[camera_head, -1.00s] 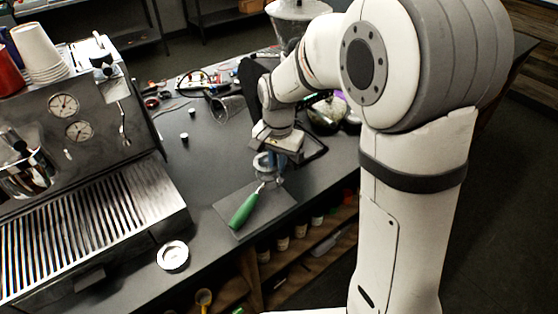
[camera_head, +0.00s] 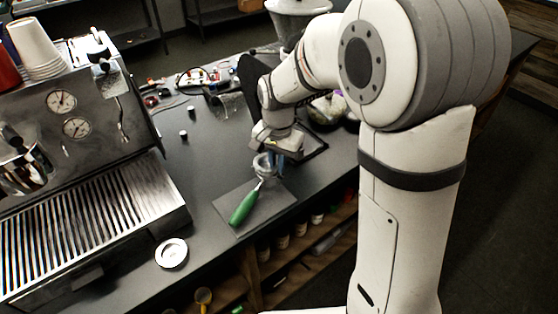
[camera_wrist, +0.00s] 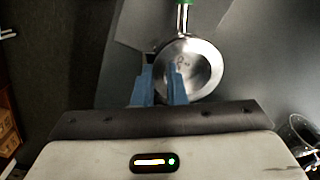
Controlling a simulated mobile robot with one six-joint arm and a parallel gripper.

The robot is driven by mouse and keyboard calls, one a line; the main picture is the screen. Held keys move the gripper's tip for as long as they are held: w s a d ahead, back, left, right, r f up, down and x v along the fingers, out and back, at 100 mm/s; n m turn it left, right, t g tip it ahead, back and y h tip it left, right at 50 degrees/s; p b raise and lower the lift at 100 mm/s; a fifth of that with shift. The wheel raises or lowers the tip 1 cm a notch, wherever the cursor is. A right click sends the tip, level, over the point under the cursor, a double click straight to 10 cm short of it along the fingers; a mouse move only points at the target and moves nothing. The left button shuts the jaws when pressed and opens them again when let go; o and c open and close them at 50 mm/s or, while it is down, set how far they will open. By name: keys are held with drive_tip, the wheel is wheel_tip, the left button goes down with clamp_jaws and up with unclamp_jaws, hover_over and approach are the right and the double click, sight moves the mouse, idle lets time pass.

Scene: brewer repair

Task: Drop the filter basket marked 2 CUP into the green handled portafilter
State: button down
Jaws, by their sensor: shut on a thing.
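The green handled portafilter (camera_head: 244,207) lies on a dark mat on the counter, its handle toward the lower left in the head view. In the wrist view its green handle (camera_wrist: 185,3) shows at the top edge. A round metal basket (camera_wrist: 203,68) with a faint marking, too small to read, sits between and just beyond my fingertips. My gripper (camera_wrist: 163,78), with blue fingers, is shut on the basket's near rim. The basket is over the portafilter's head and hides it. Whether it is seated or held just above, I cannot tell. In the head view my gripper (camera_head: 277,158) is at the portafilter's head.
An espresso machine (camera_head: 75,190) stands at the left. A round metal piece (camera_head: 172,254) lies near the counter's front edge. The dark mat (camera_head: 275,204) lies under the portafilter. Two small pieces (camera_head: 187,122) and a tangle of parts lie farther back. Counter between is clear.

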drive_tip(key=shift+f+b, duration=0.35)
drive_tip(key=shift+f, duration=0.15)
drive_tip(key=c, duration=1)
unclamp_jaws()
drive_tip(key=shift+r+p, duration=2.5)
drive_tip(key=shift+r, duration=1)
